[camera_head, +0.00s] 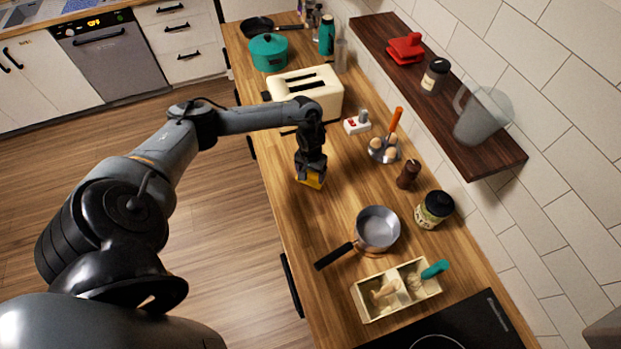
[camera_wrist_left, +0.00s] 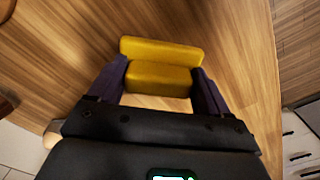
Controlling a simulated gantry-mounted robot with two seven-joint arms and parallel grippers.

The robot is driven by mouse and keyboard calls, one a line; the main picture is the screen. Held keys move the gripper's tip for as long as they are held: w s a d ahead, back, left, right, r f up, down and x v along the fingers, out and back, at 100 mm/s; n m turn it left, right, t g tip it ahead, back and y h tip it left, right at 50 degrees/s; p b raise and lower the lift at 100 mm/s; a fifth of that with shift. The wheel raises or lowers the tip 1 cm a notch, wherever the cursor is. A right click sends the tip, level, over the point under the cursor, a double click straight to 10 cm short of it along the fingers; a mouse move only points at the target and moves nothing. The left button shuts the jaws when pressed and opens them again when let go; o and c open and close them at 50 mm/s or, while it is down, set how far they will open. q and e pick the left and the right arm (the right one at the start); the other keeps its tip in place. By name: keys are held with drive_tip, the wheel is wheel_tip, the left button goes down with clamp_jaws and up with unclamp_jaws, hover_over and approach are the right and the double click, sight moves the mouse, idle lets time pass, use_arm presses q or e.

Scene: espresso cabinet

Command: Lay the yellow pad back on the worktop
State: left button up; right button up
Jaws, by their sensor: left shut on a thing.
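The yellow pad (camera_head: 311,180) is at the tip of my left gripper (camera_head: 312,172), over the wooden worktop (camera_head: 285,225) near its front edge, in front of the toaster. In the left wrist view the yellow pad (camera_wrist_left: 160,75) lies between the two dark fingers of my left gripper (camera_wrist_left: 160,84), which is shut on it. The wrist view shows bare worktop (camera_wrist_left: 60,50) around the pad. I cannot tell whether the pad touches the worktop. My right gripper is not in view.
A cream toaster (camera_head: 310,90) stands behind the gripper. A pan (camera_head: 377,230), a divided box (camera_head: 395,290), a jar (camera_head: 434,209), a brown mill (camera_head: 408,174) and an egg holder (camera_head: 384,150) stand to the right. Bare worktop lies around the pad. A dark shelf (camera_head: 450,110) overhangs the back.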

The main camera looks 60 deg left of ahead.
sight(311, 179)
use_arm(q)
drive_tip(key=shift+f, duration=2.05)
drive_tip(key=shift+f, duration=0.15)
drive_tip(key=o, duration=1)
drive_tip(key=shift+o, duration=0.2)
wheel_tip(311, 179, up, 12)
drive_tip(key=shift+r+p, duration=0.2)
drive_tip(key=shift+p, duration=0.15)
